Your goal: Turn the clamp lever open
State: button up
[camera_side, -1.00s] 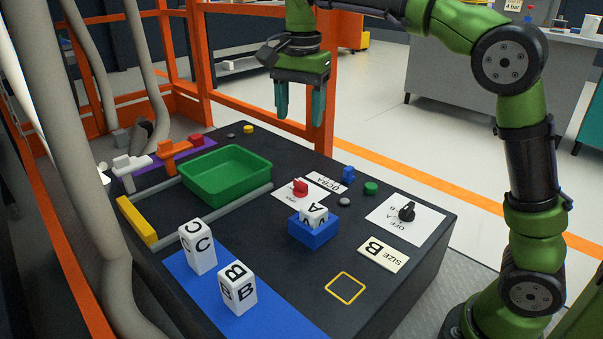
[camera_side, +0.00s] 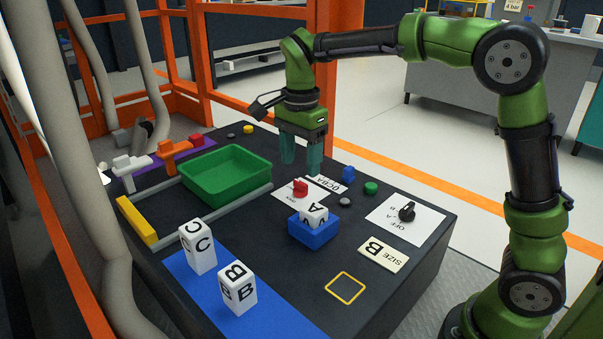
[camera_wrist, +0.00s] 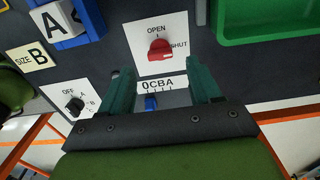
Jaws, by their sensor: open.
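The red clamp lever (camera_side: 300,188) sits on a white plate (camera_side: 317,196) on the dark table. In the wrist view the lever (camera_wrist: 160,49) lies roughly sideways, with OPEN printed above it and SHUT to its right. It appears turned toward the SHUT side. My gripper (camera_side: 301,166) is above and behind the lever in the side view, fingers pointing down, open and empty. In the wrist view the lever is just beyond the gap between my fingertips (camera_wrist: 160,70). Nothing touches it.
A green tray (camera_side: 188,185) is left of the lever. A blue holder (camera_side: 313,233) with the white A block (camera_side: 314,214) stands in front. A blue slider (camera_side: 348,173), green button (camera_side: 371,188) and black OFF-A-B knob (camera_side: 407,212) are to the right.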

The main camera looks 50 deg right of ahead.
aim_at(301, 182)
jog(key=shift+f, duration=2.25)
jog(key=shift+c, duration=0.2)
jog(key=c, duration=1)
